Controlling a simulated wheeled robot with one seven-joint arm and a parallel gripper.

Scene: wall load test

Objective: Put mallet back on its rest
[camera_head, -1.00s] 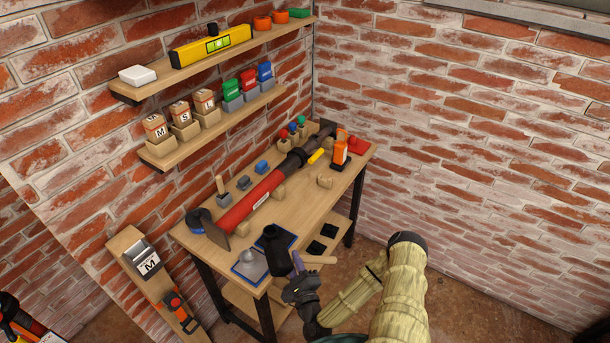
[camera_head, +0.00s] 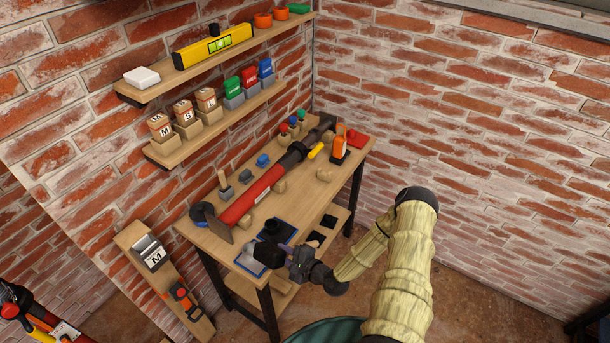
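The mallet has a dark, blocky head (camera_head: 268,253) and a light wooden handle. Its head is over the near end of the workbench, just left of my gripper (camera_head: 291,260). A short piece of the handle (camera_head: 316,238) shows behind my gripper. My gripper appears shut on the mallet; its fingers are small and partly hidden. Two blue-edged pads lie under and behind the mallet. A round black piece (camera_head: 272,228) stands on the farther pad. A grey piece on the nearer pad is partly covered by the mallet. I cannot tell which is the mallet's rest.
A long red tool (camera_head: 252,194) lies along the workbench (camera_head: 205,238). Small wooden blocks and an orange bottle (camera_head: 339,146) stand farther back. Two shelves with boxes and a yellow level (camera_head: 213,44) hang on the brick wall. A low wooden board (camera_head: 135,236) stands left of the bench.

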